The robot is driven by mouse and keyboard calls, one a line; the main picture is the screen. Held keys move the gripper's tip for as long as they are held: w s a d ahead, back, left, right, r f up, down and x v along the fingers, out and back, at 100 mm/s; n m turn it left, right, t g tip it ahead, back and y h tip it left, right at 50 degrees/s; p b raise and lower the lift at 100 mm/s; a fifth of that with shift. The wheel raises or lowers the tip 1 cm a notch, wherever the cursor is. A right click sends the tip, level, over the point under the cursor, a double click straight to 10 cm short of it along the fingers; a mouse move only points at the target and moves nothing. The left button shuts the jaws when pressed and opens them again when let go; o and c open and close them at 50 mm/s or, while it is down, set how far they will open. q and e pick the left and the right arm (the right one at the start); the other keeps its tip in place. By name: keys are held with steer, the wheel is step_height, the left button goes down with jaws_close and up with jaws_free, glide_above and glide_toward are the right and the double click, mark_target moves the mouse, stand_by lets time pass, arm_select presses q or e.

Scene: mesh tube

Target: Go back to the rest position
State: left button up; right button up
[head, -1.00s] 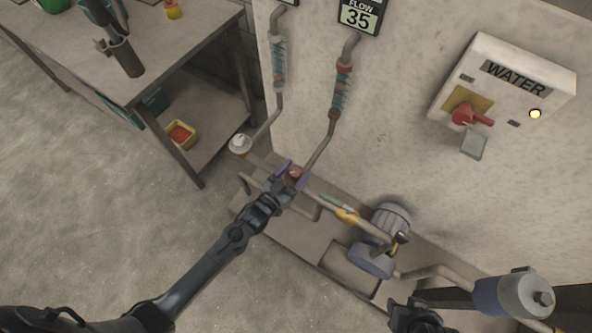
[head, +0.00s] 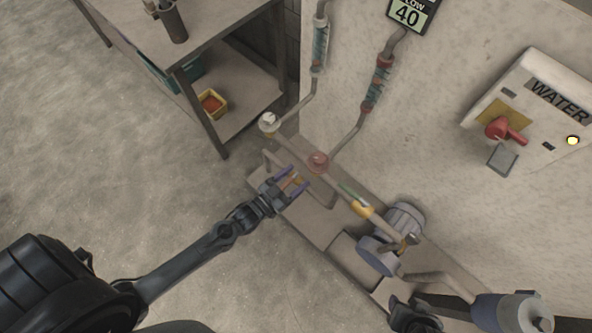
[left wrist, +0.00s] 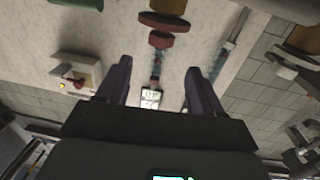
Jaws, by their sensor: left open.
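My left gripper (head: 291,183) is open and empty in the head view, just in front of and below the red valve cap (head: 317,161) on the pipes. A gap shows between its fingertips and the cap. In the left wrist view its two fingers (left wrist: 160,82) stand apart with nothing between them, and red round parts (left wrist: 162,28) show beyond them. Part of my right arm (head: 415,315) shows at the bottom of the head view; its fingertips cannot be made out.
Pipes run along a low ledge to a grey-blue pump (head: 385,245). A white WATER box (head: 535,105) with a red handle is on the wall. A flow display (head: 408,14) reads 40. A table (head: 232,30) stands at upper left. The floor at left is clear.

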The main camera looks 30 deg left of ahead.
arm_select(q)
step_height(320, 180, up, 8)
steer(key=s+r+n+g+y+p, duration=0.1)
steer(key=s+g+y, duration=0.1)
steer(key=s+g, duration=0.15)
steer(key=s+a+r+g+y, duration=0.2)
steer(key=s+a+g+y, duration=0.1)
steer(key=s+g, duration=0.8)
steer(key=w+r+p+v, duration=0.1)
steer(key=w+p+v, duration=0.2)
steer(key=p+v, duration=1.5)
steer(key=w+r+p+v, duration=0.1)
steer(key=w+p+v, duration=0.3)
steer(key=p+v, duration=1.4)
steer(key=shift+w+t+p, duration=0.2)
steer(key=shift+t+p, duration=0.15)
steer(key=shift+p, duration=0.8)
steer(key=shift+d+r, duration=0.1)
